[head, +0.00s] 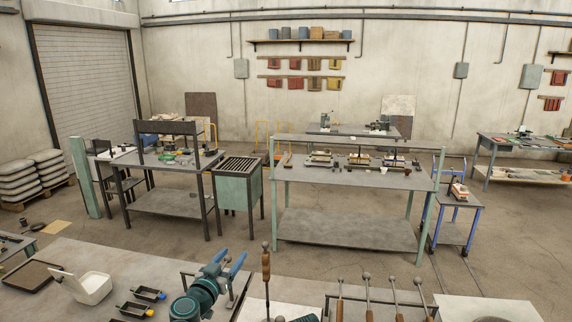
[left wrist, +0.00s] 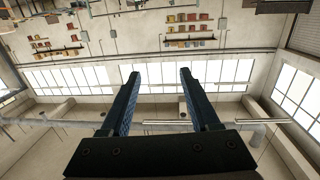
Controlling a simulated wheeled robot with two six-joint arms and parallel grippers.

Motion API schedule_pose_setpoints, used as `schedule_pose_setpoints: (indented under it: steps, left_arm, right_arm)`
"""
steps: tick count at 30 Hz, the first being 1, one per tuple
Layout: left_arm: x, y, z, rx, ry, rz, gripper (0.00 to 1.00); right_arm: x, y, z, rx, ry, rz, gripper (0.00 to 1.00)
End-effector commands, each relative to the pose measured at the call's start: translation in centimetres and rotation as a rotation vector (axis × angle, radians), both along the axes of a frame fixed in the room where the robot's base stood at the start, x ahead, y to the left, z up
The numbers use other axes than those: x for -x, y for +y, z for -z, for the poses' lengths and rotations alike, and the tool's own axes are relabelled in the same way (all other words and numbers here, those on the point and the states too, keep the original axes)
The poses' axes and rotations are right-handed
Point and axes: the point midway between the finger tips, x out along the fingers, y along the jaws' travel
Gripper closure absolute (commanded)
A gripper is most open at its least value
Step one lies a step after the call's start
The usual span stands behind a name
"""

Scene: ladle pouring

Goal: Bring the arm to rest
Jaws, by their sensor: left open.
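My left gripper (head: 231,257) is raised above the near bench at the lower middle of the head view, with its two blue fingers apart and pointing up. In the left wrist view the left gripper (left wrist: 160,74) is open, with nothing between its dark fingers and only the far wall and windows beyond. A tall tool with a wooden handle (head: 266,268) stands upright to the right of the gripper, apart from it. Its lower end is hard to make out. My right gripper does not show.
The near bench (head: 120,262) carries a white container (head: 92,288), a dark tray (head: 28,276) and small black moulds (head: 148,293). Several long-handled tools (head: 367,285) stand upright in a rack at the lower right. Open floor lies beyond, before the green-legged table (head: 350,178).

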Motion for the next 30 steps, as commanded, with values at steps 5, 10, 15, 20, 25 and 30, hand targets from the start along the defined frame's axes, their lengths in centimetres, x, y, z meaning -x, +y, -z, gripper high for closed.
schedule_pose_setpoints:
  steps: [5, 10, 15, 20, 25, 30]
  left_arm:
    - [0.6, -2.0, 1.2, -0.006, 0.057, 0.08, 0.38]
    - [1.9, -4.5, 3.6, -0.016, 0.172, 0.184, 0.38]
    - [4.3, -6.8, 7.8, -0.039, 0.385, 0.284, 0.38]
    - [8.5, -7.0, 13.7, -0.088, 0.733, 0.301, 0.38]
    - [13.1, -4.4, 18.3, -0.141, 1.075, 0.167, 0.38]
    - [16.9, -0.7, 20.5, -0.19, 1.32, -0.047, 0.38]
  right_arm:
    - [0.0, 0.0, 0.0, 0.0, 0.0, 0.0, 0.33]
    - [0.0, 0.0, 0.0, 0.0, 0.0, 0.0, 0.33]
    - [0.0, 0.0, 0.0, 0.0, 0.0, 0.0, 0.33]
    - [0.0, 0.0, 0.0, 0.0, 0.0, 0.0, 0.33]
    - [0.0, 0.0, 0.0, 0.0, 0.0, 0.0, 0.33]
    - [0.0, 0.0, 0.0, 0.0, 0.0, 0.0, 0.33]
